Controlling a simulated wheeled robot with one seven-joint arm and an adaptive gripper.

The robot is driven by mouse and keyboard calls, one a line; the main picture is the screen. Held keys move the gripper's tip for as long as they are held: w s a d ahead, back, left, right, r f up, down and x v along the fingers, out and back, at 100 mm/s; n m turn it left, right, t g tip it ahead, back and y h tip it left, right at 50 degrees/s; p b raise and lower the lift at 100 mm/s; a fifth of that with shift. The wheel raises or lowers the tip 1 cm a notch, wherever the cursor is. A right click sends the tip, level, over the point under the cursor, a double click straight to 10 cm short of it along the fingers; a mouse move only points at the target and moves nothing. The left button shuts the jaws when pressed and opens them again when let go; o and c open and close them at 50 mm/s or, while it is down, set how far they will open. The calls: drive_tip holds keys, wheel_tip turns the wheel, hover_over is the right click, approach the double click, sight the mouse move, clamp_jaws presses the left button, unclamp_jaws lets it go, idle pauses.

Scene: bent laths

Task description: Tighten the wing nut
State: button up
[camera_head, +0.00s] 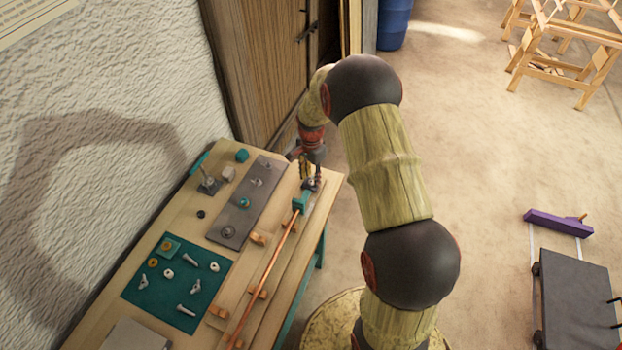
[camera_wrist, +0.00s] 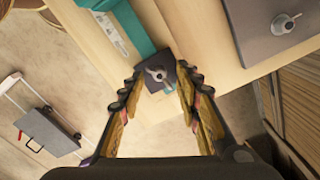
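In the wrist view a small grey wing nut (camera_wrist: 157,74) sits on a dark square plate (camera_wrist: 152,62) at the end of a teal block (camera_wrist: 122,24). My gripper (camera_wrist: 158,82) is open, its two fingers spread on either side of the wing nut with a visible gap; I cannot tell how their height compares with the nut's. In the head view my gripper (camera_head: 312,181) points down over the bench's far right end, beside the teal block (camera_head: 300,200), and mostly hides the nut. An orange-brown lath (camera_head: 268,268) runs from the block toward the near end.
A grey strip (camera_head: 246,205) with several fasteners lies left of the lath. A teal mat (camera_head: 150,289) holds loose bolts and nuts. Wooden blocks (camera_head: 258,292) line the lath. A wooden door (camera_head: 262,60) stands behind the bench (camera_head: 205,222); open floor lies right.

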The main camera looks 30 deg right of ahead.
drive_tip(key=shift+f, duration=0.5)
drive_tip(key=c, duration=0.8)
clamp_jaws()
